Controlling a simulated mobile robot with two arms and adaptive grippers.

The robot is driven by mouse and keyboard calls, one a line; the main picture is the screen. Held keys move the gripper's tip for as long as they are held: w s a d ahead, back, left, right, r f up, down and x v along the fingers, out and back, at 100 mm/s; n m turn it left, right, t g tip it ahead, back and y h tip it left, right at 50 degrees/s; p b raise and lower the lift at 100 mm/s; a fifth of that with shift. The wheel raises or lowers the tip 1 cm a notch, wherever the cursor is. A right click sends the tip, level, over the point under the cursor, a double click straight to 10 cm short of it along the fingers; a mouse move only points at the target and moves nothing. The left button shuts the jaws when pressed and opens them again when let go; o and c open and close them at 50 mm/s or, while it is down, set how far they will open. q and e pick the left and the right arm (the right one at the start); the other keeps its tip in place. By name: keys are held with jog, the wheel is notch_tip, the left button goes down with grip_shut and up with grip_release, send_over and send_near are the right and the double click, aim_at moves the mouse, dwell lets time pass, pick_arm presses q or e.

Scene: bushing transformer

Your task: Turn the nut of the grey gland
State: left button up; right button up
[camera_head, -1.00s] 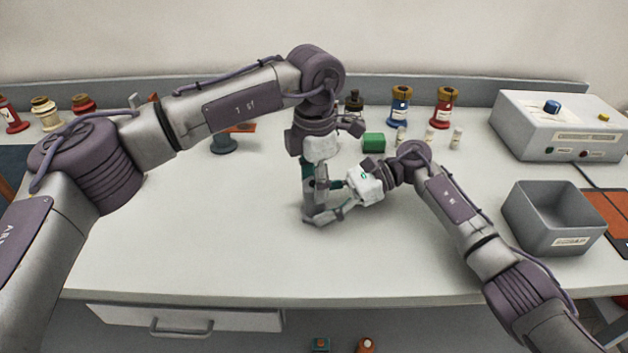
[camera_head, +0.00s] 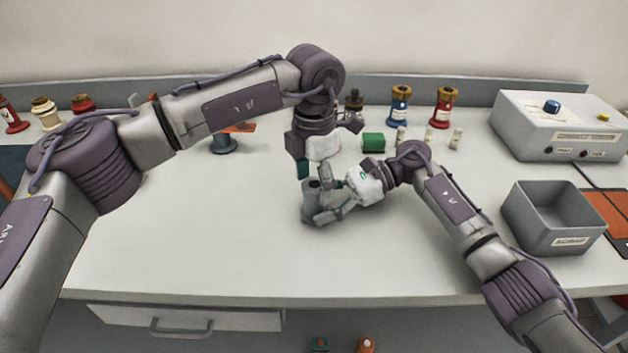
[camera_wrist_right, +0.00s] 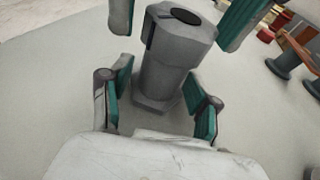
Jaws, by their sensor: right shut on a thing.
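The grey gland (camera_head: 311,192) stands upright near the middle of the table. In the right wrist view the gland (camera_wrist_right: 168,75) shows a wider nut at its top with a dark round hole, and a broad foot. My right gripper (camera_head: 324,200) is shut on the gland's body from the right, low down; its green pads flank the body in the wrist view (camera_wrist_right: 160,95). My left gripper (camera_head: 313,172) points down from above. Its fingers are spread on both sides of the nut, with clear gaps in the right wrist view (camera_wrist_right: 182,18).
A grey bin (camera_head: 553,220) and a grey control box (camera_head: 560,125) stand at the right. A green block (camera_head: 373,142), small pale posts and blue and red bushings (camera_head: 398,110) stand behind the grippers. The front middle of the table is clear.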

aim_at(314, 184)
pick_arm(q)
jog(key=shift+r, duration=0.1)
notch_tip(314, 184, up, 12)
dwell(0.6)
pick_arm(e)
jog(key=o, duration=0.9)
